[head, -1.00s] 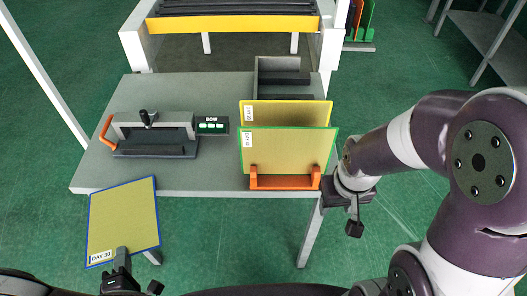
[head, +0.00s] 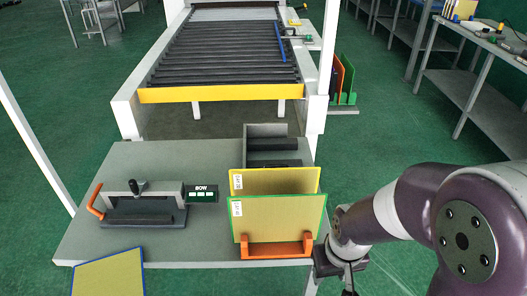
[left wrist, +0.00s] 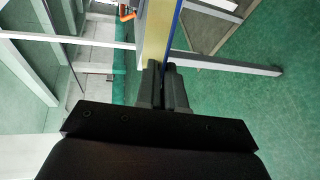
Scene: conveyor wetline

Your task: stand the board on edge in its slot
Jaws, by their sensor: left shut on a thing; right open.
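The blue-edged yellow board (head: 112,275) shows at the bottom left of the head view, cut off by the frame, in front of the grey table. In the left wrist view the board (left wrist: 157,36) is seen nearly edge-on between the fingers of my left gripper (left wrist: 164,82), which is shut on it. My left gripper is out of the head view. My right gripper (head: 347,284) is open and empty beside the table's right corner.
A grey fixture with an orange handle (head: 140,205) and a small sign (head: 201,193) stand on the grey table (head: 200,238). A roller conveyor (head: 222,55) lies beyond. A green floor rack (head: 344,99) holds more boards.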

